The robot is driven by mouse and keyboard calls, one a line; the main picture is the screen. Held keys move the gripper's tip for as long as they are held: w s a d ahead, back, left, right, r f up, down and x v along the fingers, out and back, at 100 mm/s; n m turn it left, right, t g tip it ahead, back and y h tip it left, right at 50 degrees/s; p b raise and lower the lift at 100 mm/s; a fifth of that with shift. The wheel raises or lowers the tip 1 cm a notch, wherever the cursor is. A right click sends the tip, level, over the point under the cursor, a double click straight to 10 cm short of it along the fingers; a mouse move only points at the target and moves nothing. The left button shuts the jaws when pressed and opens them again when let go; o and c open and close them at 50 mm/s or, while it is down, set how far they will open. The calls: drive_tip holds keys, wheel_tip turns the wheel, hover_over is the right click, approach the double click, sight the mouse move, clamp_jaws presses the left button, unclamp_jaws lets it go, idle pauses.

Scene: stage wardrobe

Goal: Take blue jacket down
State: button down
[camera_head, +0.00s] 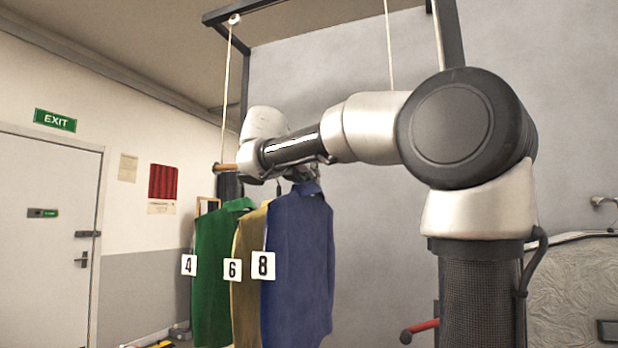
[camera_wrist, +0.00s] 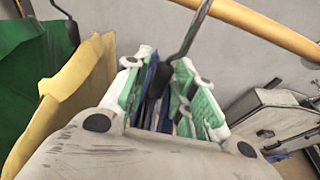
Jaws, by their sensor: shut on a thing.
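The blue jacket (camera_head: 298,265) hangs upright at the right end of the row in the head view, with the number 8 tag (camera_head: 263,265) at its left edge. My gripper (camera_wrist: 160,92) is at the top of the jacket, its padded fingers shut around the neck of the dark hanger (camera_wrist: 190,38). Strips of blue cloth show between and beside the fingers. In the head view my arm mostly hides the gripper. The hanger's hook runs up to the wooden rail (camera_wrist: 262,27); its top is out of frame, so I cannot tell whether it rests there.
The yellow garment (camera_head: 249,240), tag 6, and the green garment (camera_head: 212,270), tag 4, hang close on the left. The rail hangs by ropes (camera_head: 229,90) from a dark frame (camera_head: 240,15). Bare wall is to the right of the jacket.

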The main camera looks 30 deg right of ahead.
drive_tip(key=shift+a, duration=0.1)
drive_tip(key=f+v, duration=0.3)
drive_tip(key=v, duration=1)
drive_tip(key=s+a+f+v, duration=0.1)
drive_tip(key=f+v, duration=0.2)
drive_tip(key=v, duration=1.1)
drive_tip(key=shift+f, duration=0.2)
